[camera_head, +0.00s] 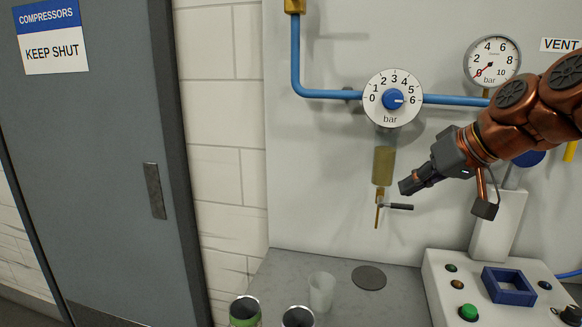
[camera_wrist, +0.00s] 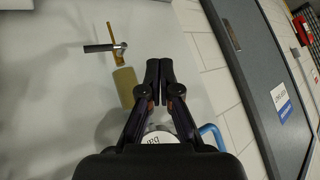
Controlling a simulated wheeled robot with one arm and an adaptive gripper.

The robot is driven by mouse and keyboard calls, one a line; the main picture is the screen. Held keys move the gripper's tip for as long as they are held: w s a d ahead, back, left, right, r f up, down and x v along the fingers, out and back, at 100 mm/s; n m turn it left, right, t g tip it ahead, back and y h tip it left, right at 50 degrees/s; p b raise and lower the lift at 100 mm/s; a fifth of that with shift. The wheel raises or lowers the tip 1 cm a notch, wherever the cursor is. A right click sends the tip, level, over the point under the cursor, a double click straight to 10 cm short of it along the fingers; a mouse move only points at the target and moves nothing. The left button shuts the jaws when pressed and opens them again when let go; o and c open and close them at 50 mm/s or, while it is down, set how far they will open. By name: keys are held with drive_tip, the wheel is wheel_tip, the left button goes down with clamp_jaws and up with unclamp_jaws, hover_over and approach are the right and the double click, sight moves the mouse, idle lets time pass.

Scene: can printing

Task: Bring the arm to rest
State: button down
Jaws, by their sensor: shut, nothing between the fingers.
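My gripper (camera_head: 407,186) is at the end of my copper-coloured arm, which reaches in from the right in the head view. In the wrist view my gripper (camera_wrist: 160,66) has its two dark fingers together with nothing between them. In the head view the fingertips are just right of a yellowish filter bowl (camera_head: 383,166) and above a small black-handled drain valve (camera_head: 397,206). The bowl (camera_wrist: 125,86) and the valve (camera_wrist: 101,47) also show in the wrist view, left of the fingers. I cannot tell whether the fingers touch anything there; they look apart from both.
A regulator dial (camera_head: 393,98) on a blue pipe (camera_head: 330,94) and a gauge (camera_head: 492,61) are on the wall. Below are a clear cup (camera_head: 322,292), open cans (camera_head: 245,312), a dark disc (camera_head: 369,278) and a button panel (camera_head: 447,298). A grey door (camera_head: 95,150) stands left.

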drive_tip(key=s+a+f+g+h, duration=0.1)
drive_tip(key=s+a+f+g, duration=0.25)
drive_tip(key=s+f, duration=0.4)
drive_tip(key=s+a+f+g+h, duration=0.15)
drive_tip(key=s+a+f, duration=0.25)
drive_tip(key=s+f, duration=0.4)
drive_tip(key=s+d+f+m+g+h+p, duration=0.1)
drive_tip(key=s+d+f+m+g+h, duration=0.1)
drive_tip(key=s+f, duration=1)
drive_tip(key=s+d+g+h, duration=0.1)
drive_tip(key=s+g, duration=0.1)
drive_tip(key=s, duration=0.1)
drive_tip(key=shift+d+f, duration=0.15)
drive_tip(key=shift+d, duration=0.25)
